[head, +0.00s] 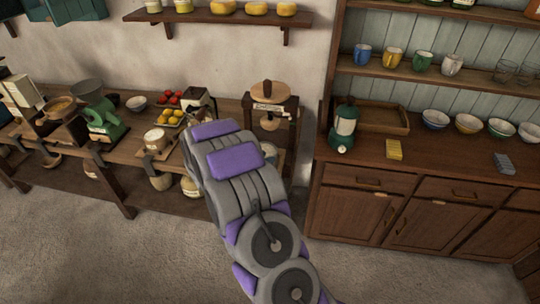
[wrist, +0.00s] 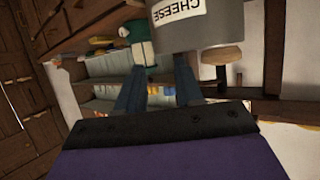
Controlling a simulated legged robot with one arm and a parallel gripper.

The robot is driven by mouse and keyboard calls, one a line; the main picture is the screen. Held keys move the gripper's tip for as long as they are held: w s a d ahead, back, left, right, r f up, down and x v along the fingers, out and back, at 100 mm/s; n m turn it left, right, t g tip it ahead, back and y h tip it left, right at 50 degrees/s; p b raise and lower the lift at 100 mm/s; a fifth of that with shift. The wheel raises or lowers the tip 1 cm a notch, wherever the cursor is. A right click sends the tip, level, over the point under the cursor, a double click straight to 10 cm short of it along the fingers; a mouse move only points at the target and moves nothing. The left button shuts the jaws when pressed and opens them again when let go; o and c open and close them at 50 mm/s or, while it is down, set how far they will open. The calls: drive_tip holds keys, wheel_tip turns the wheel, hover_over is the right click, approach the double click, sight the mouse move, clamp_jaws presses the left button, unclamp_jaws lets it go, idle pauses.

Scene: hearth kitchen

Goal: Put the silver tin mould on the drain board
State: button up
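A grey metal cylinder with a white CHEESE label (wrist: 205,28), which looks like the silver tin mould, fills the top of the wrist view. Its label reads upside down. The two fingers of my gripper (wrist: 158,80) stand apart below it, with a gap between them. The cylinder's lower edge meets the right finger's tip; I cannot tell whether the fingers hold it. In the head view my arm hides the gripper at the worktable. A small board (head: 155,152) under a pale round block lies on that table; I cannot tell whether it is the drain board.
A wooden press stand (head: 270,113) stands just right of my arm.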

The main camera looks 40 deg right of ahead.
drive_tip(key=w+a+r+n+t+y, duration=0.2)
drive_tip(key=w+a+r+y, duration=0.15)
drive_tip(key=a, duration=0.35)
drive_tip(key=w+a+r+n+t+y, duration=0.1)
drive_tip(key=w+a+r+t+y, duration=0.2)
drive_tip(key=a, duration=0.4)
drive_tip(key=w+a+r+n+t+y, duration=0.1)
drive_tip(key=a+r+n+t, duration=0.1)
drive_tip(key=a+r, duration=0.35)
drive_tip(key=s+a+r+n+y, duration=0.2)
drive_tip(key=a+y, duration=0.1)
drive_tip(key=a, duration=0.4)
drive_tip(key=s+a+r+n+y, duration=0.2)
drive_tip(key=s+a+y, duration=0.1)
drive_tip(key=a, duration=0.3)
drive_tip(key=s+a+r+n+g+y, duration=0.1)
drive_tip(key=s+a+n+g+y, duration=0.15)
drive_tip(key=s, duration=0.65)
drive_tip(key=s+a+r+n+g+y, duration=0.1)
drive_tip(key=s+a+n+g, duration=0.25)
drive_tip(key=s, duration=0.55)
drive_tip(key=s+d+g+h, duration=0.2)
drive_tip(key=s+d, duration=0.2)
drive_tip(key=s, duration=0.8)
drive_tip(key=s+d+n+g+h, duration=0.1)
drive_tip(key=s+d+g, duration=0.2)
drive_tip(key=s, duration=0.8)
drive_tip(key=shift+s+d+f+h+p, duration=0.35)
drive_tip(key=shift+s+d+h+p, duration=0.05)
drive_tip(key=shift+d+p, duration=0.05)
